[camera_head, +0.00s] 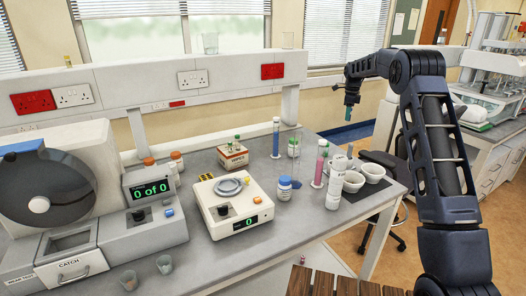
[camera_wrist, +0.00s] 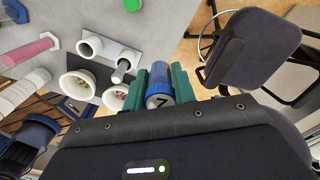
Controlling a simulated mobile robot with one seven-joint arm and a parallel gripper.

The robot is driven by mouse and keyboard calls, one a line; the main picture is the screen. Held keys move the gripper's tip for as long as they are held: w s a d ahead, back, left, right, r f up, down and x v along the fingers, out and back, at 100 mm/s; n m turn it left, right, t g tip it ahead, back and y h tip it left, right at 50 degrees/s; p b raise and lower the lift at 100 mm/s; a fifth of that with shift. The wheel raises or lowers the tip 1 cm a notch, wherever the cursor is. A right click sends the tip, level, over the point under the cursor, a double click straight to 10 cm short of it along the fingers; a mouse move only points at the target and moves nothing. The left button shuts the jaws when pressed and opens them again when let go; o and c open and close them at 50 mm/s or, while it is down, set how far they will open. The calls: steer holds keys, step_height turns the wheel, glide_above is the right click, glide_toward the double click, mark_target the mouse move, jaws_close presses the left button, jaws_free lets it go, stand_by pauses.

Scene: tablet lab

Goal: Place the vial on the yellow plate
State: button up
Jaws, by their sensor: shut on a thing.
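My gripper (camera_wrist: 158,88) has green fingers shut on a blue vial (camera_wrist: 160,82) with a grey end marked 7. In the head view my gripper (camera_head: 348,108) hangs high near the right end of the bench, above the level of the white bowls; the vial is too small to make out there. No other yellow plate shows clearly in either view.
White bowls (camera_head: 353,181) and white bottles (camera_head: 335,182) stand at the bench's right end. A pink cylinder (camera_head: 320,163) and a blue cylinder (camera_head: 275,138) stand upright behind. A white counting device (camera_head: 233,205) sits mid-bench. A chair (camera_wrist: 245,50) is beside the bench.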

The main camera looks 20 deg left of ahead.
steer(key=r, duration=0.7)
steer(key=shift+a+r, duration=0.2)
steer(key=s+a+n, duration=0.2)
steer(key=s+a, duration=0.3)
steer(key=a, duration=0.5)
steer(key=s+a+n, duration=0.3)
steer(key=s+a, duration=0.1)
steer(key=a, duration=0.6)
steer(key=s+a+n, duration=0.2)
steer(key=s+a, duration=0.3)
steer(key=a, duration=0.5)
steer(key=s+a+n, duration=0.9)
steer(key=s+a, duration=1.7)
steer(key=s, duration=0.3)
step_height(320, 180, down, 25)
steer(key=shift+w+f, duration=0.1)
steer(key=shift+w, duration=0.05)
steer(key=shift+f, duration=0.1)
